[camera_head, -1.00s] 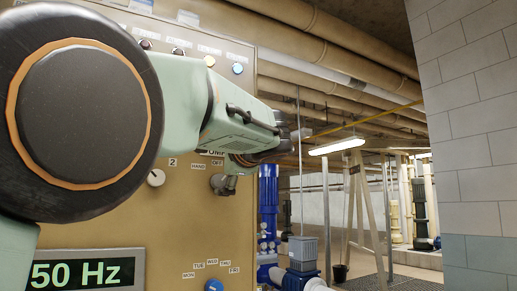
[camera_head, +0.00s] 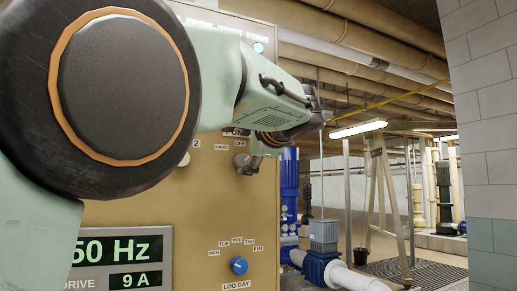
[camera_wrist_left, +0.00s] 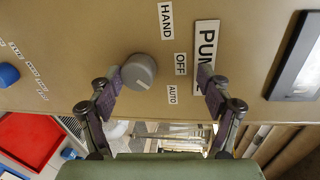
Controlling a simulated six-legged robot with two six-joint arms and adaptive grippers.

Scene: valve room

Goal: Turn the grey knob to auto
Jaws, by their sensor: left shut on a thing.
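The grey knob (camera_wrist_left: 139,72) sits on the tan panel (camera_wrist_left: 90,55), with HAND, OFF and AUTO labels (camera_wrist_left: 172,95) beside it in the left wrist view. In the head view the knob (camera_head: 240,161) is partly covered by my left gripper (camera_head: 250,163), below the HAND and OFF labels; AUTO is hidden there. My right gripper is not in view.
A blue LOG DAY knob (camera_head: 239,265) and a lit display (camera_head: 120,250) are lower on the panel. A blue pump (camera_head: 289,185) and a grey motor box (camera_head: 323,235) stand right of the panel. A tiled wall (camera_head: 485,120) is at the far right.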

